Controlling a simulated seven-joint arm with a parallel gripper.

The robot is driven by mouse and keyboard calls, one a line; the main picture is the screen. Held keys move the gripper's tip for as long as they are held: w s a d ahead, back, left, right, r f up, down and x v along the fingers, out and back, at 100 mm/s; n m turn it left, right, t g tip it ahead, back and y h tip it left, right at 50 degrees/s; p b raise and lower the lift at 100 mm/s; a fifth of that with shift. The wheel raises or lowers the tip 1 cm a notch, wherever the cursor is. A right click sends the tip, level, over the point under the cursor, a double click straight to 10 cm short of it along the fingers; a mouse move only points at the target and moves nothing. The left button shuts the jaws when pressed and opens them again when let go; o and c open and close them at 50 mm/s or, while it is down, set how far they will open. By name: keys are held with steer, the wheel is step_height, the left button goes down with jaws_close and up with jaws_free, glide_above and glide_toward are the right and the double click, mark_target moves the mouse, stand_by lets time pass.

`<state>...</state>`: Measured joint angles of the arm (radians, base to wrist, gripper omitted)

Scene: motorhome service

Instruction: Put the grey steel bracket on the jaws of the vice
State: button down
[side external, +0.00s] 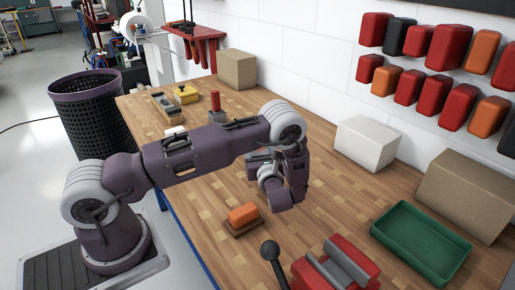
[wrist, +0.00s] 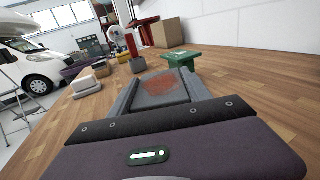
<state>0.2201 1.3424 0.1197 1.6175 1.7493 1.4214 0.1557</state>
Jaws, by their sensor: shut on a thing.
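My gripper (side external: 264,168) is above the wooden bench in the side view, partly hidden by my own wrist. In the wrist view it is shut on the grey steel bracket (wrist: 160,88), which shows as a grey plate with a rusty red patch between the fingers. In the side view a little grey metal shows by the gripper, but I cannot tell bracket from finger there. The vice (side external: 336,268) is red with grey jaws, at the bottom edge of the side view, cut off. It is apart from my gripper, nearer the camera and to the right. Its jaws look bare.
An orange-topped brush or block (side external: 243,216) lies between my arm and the vice. A black ball-ended handle (side external: 269,250) rises beside the vice. A green tray (side external: 421,243), a white box (side external: 366,143) and a cardboard box (side external: 466,194) stand to the right. Bench middle is clear.

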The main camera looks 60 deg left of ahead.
steer(key=shift+c, duration=2.4)
jaws_free()
steer(key=shift+f, duration=0.15)
